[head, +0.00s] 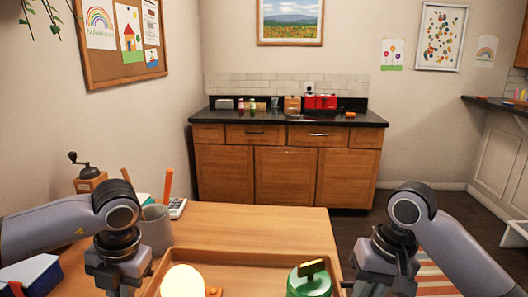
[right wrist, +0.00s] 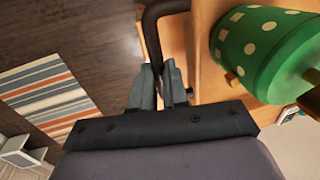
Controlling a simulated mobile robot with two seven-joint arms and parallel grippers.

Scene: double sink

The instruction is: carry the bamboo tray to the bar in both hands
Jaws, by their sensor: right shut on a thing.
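The bamboo tray (head: 240,258) lies at the bottom of the head view, cut off by the frame edge. On it stand a green lidded canister (head: 309,282) and a bright glowing round thing (head: 182,281). The canister, with white dots, also shows in the right wrist view (right wrist: 262,50). My right gripper (right wrist: 158,82) is shut on the tray's dark curved handle (right wrist: 152,32). My left gripper (head: 118,272) is at the tray's left side; its fingertips and any handle there are hidden.
The wooden table (head: 250,217) holds a grey mug (head: 156,228), a coffee grinder (head: 89,180) and a blue box (head: 32,275). Beyond are a dark-topped wooden cabinet (head: 285,175) and a dark raised counter (head: 495,103) at right. A striped rug (right wrist: 50,93) lies right of the table.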

